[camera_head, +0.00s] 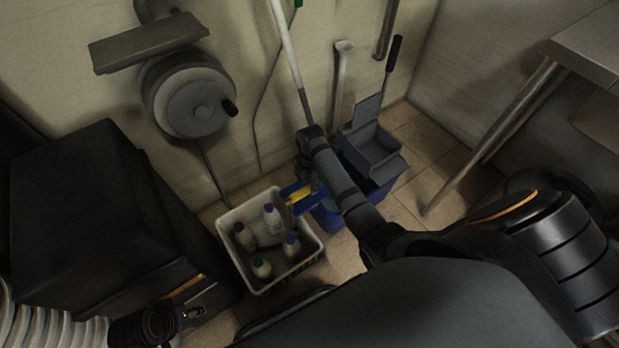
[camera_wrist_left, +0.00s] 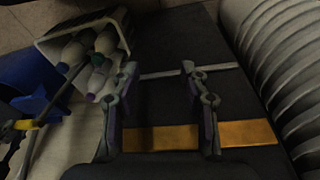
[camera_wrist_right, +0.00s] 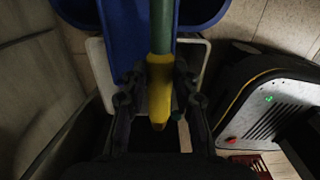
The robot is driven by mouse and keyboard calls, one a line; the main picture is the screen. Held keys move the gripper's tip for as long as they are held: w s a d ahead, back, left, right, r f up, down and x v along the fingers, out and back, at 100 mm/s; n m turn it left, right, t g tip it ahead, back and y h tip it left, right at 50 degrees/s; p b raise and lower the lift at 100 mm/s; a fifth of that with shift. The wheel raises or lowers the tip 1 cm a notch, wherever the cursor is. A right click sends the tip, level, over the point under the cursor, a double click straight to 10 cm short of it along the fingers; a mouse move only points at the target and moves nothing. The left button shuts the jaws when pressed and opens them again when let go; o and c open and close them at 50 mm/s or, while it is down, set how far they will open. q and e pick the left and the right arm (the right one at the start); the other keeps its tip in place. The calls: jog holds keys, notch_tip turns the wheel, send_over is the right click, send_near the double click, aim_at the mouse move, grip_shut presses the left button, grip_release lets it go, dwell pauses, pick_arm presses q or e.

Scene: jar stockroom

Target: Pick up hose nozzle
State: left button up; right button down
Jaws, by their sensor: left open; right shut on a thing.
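The hose nozzle (camera_wrist_right: 160,90) is yellow at its front end, with a green length running up from it in the right wrist view. My right gripper (camera_wrist_right: 158,80) is shut on it, one finger on each side. In the head view a small yellow part of the nozzle (camera_head: 299,196) shows beside the white basket, below my right forearm. The fingers there are small and dark. My left gripper (camera_wrist_left: 160,72) is open and empty in the left wrist view, its fingers well apart over a dark surface with an orange band.
A white basket (camera_head: 238,272) with several bottles stands on the floor. A blue mop bucket (camera_head: 383,190) with a grey wringer (camera_head: 372,145) is beside it. A wall reel (camera_head: 185,95) hangs above. A metal table (camera_head: 590,45) is at right; some tiled floor (camera_head: 440,195) is free.

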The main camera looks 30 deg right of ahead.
pick_arm(q)
jog(key=a+f+p, duration=0.3)
jog(key=f+p, duration=0.1)
jog(key=f, duration=0.5)
jog(key=shift+s+a+f+g+y, duration=0.15)
jog(key=shift+s+f+g+y, duration=0.15)
jog(key=shift+s+y, duration=0.1)
pick_arm(e)
jog(key=s+a+r, duration=0.3)
jog(key=s+r, duration=0.2)
jog(key=s, duration=0.4)
jog(key=shift+s+a+r, duration=0.2)
jog(key=shift+s+r, duration=0.1)
jog(key=shift+s, duration=0.05)
